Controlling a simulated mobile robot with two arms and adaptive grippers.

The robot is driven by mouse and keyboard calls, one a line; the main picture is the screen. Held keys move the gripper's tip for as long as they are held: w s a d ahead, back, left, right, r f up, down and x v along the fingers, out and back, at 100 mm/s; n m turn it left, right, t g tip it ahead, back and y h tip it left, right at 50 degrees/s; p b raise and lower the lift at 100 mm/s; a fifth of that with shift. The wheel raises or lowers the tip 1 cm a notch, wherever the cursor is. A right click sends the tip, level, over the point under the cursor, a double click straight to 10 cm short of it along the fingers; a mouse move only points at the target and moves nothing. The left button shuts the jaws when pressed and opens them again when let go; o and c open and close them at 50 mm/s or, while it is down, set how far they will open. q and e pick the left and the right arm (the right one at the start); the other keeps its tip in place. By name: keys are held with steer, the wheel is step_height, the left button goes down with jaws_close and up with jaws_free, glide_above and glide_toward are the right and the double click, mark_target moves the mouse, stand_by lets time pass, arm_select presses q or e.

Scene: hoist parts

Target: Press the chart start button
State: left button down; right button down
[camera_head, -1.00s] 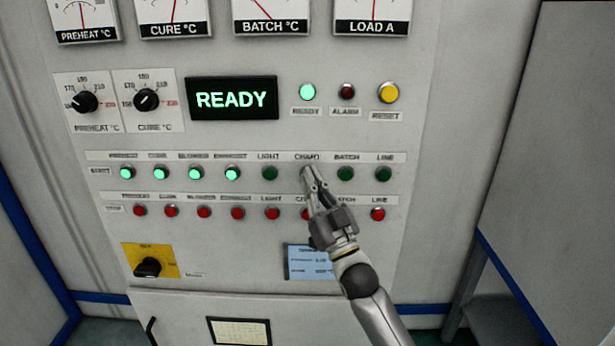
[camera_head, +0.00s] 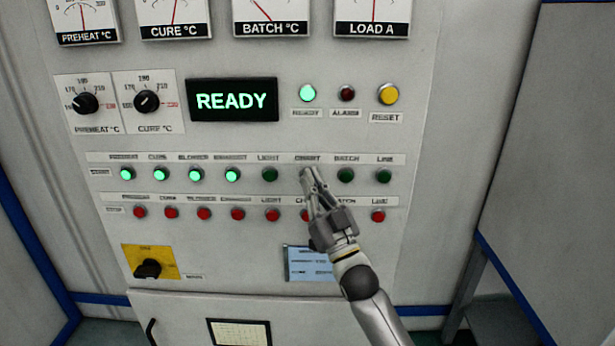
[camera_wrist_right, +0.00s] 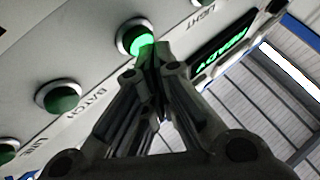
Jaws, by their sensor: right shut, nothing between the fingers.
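The chart start button sits in the upper row under the CHART label (camera_head: 308,159). In the head view it is hidden behind the fingertips of my right gripper (camera_head: 309,175). In the right wrist view the chart start button (camera_wrist_right: 133,33) has a metal ring and glows bright green beside the fingertips. My right gripper also shows there (camera_wrist_right: 150,60), shut and empty, its tips at the button's face and seemingly touching it. How far the button is pushed in cannot be told. My left gripper is not in view.
The unlit light button (camera_head: 270,174) and batch button (camera_head: 345,174) flank the tips closely. Red stop buttons (camera_head: 237,214) run in a row below, some hidden by my gripper. The display (camera_head: 232,99) reads READY. A yellow reset button (camera_head: 388,93) is at upper right.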

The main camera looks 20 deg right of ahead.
steer(key=shift+s+a, duration=0.15)
steer(key=shift+s, duration=0.4)
steer(key=s, duration=0.1)
steer(key=s+a+p, duration=0.1)
steer(key=s, duration=0.1)
steer(key=s+p, duration=0.1)
steer(key=shift+s+a, duration=0.3)
steer(key=shift+a, duration=0.1)
stand_by(0.4)
